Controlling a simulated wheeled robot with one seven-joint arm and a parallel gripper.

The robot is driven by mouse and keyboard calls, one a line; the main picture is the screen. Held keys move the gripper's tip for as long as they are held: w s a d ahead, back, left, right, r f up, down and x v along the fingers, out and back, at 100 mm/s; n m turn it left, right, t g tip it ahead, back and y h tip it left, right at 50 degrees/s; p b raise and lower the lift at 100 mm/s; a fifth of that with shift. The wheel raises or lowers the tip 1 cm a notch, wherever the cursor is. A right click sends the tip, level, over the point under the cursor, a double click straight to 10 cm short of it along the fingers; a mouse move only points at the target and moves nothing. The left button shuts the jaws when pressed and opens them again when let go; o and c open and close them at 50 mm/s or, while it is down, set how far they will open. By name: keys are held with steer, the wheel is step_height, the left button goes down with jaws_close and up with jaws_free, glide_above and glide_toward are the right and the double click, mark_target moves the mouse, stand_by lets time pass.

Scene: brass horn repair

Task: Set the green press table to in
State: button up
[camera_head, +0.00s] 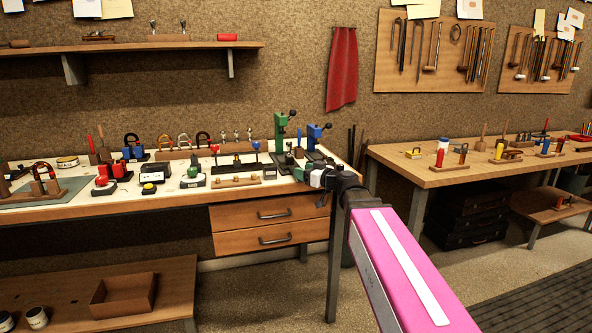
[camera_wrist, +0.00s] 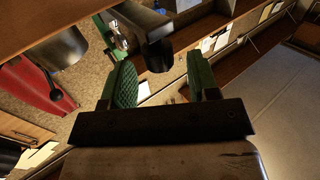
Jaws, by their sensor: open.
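The green press (camera_head: 280,135) stands upright on the white-topped workbench (camera_head: 130,203), near its right end. It has a black lever knob at the top right and a dark base. Its table is small and partly hidden in the head view, so I cannot tell its position. My gripper (camera_head: 312,177) is low in front of the press bases, at the bench's right front edge. In the wrist view my gripper (camera_wrist: 160,70) is open, with a gap between its green pads. A dark rounded part (camera_wrist: 147,35) shows ahead near the gap; I cannot tell what it is or whether it touches.
A blue press (camera_head: 313,137) stands close to the right of the green one. Small tools and horn parts crowd the bench to the left. A red cloth (camera_head: 342,70) hangs behind. Drawers (camera_head: 268,222) sit below the bench. A second bench (camera_head: 440,172) stands right, across a gap.

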steer(key=shift+x, duration=2.05)
jaws_close()
steer(key=w, duration=0.2)
steer(key=w+a, duration=0.1)
steer(key=w, duration=0.1)
steer(key=shift+w+a, duration=0.15)
steer(key=shift+a, duration=0.05)
jaws_free()
steer(key=v, duration=1.1)
